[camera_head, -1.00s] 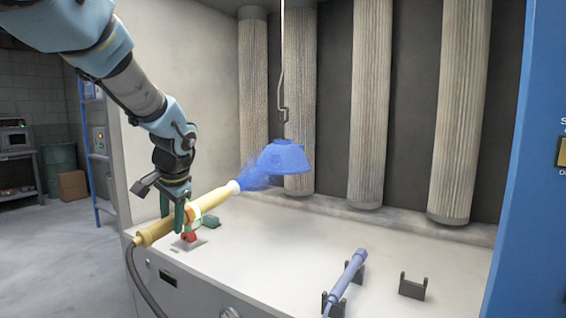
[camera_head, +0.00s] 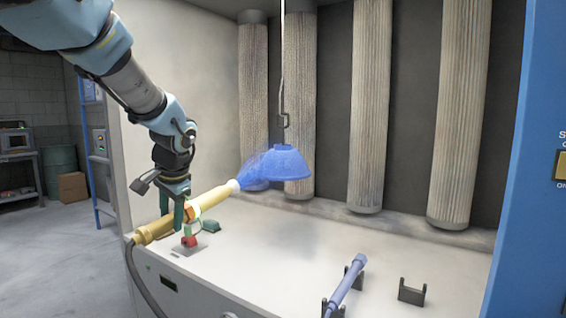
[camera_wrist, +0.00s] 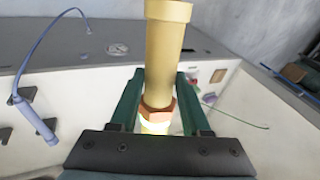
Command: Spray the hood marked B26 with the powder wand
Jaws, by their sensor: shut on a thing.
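My gripper (camera_head: 179,214) is shut on the yellow powder wand (camera_head: 213,197), which tilts up to the right above the booth floor. In the wrist view the wand (camera_wrist: 166,50) stands between the green fingers (camera_wrist: 156,103), with an orange hexagonal collar and a glowing band near the grip. Blue powder (camera_head: 250,172) comes from the wand's pale tip and reaches the hood. The hood (camera_head: 281,165) hangs from a hook on a rod and looks blue all over the side I see. I cannot read a B26 mark on it.
A blue-grey wand (camera_head: 346,284) rests in a dark holder at the front, and an empty dark holder (camera_head: 411,292) stands to its right. Tall pleated filters (camera_head: 369,100) line the back wall. A hose trails from my wand. The booth floor's middle is clear.

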